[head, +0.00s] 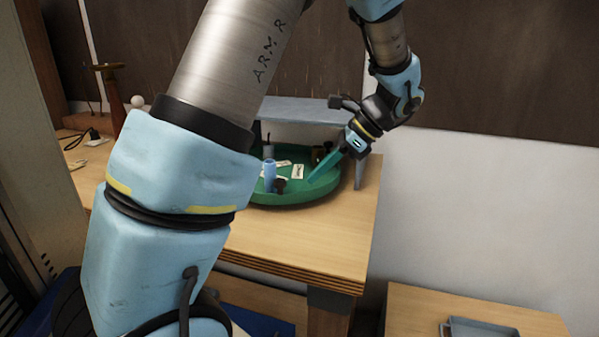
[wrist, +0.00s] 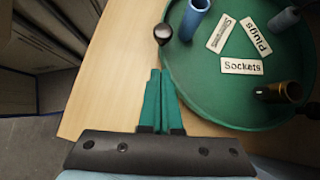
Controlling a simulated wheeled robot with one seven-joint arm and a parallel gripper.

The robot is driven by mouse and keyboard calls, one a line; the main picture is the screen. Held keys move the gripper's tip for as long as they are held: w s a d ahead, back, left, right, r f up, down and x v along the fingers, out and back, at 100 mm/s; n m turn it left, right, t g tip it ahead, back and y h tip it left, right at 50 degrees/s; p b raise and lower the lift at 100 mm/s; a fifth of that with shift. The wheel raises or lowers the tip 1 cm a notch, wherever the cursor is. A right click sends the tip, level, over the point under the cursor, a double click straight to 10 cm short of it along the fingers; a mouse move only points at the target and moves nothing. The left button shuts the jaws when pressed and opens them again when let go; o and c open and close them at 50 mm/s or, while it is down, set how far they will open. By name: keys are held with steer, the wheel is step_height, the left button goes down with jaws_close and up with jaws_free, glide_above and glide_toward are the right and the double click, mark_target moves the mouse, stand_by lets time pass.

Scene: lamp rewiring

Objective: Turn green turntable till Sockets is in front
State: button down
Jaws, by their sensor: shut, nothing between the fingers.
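The green turntable (head: 290,197) is a round, rimmed tray on the wooden table; it fills the upper right of the wrist view (wrist: 205,95). Flat white labels lie on it: "Sockets" (wrist: 242,66), "Plugs" (wrist: 256,37), and a third (wrist: 221,33) I cannot read fully. The Sockets label is the one nearest my gripper in the wrist view. A dark round knob (wrist: 163,33) stands at the rim, just beyond my fingertips. My gripper (wrist: 160,72) has teal fingers, shut and empty, beside the rim. In the head view, my gripper (head: 311,180) is over the turntable's right part.
A blue tube (wrist: 193,18), a brass-coloured cylinder (wrist: 280,92) and a grey-blue piece (wrist: 285,18) stand on the turntable. Bare tabletop (wrist: 110,75) lies left of the rim in the wrist view. My arm hides the table's left part.

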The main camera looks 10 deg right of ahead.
steer(key=shift+w+a+f+p, duration=0.15)
steer(key=shift+w+a, duration=0.05)
steer(key=shift+a, duration=0.5)
steer(key=shift+w+a+f+p, duration=0.15)
steer(key=shift+a+p, duration=0.05)
steer(key=shift+a, duration=0.5)
steer(key=shift+w+a+f+p, duration=0.15)
steer(key=shift+w+a, duration=0.05)
steer(key=shift+a, duration=0.5)
steer(key=shift+a, duration=0.15)
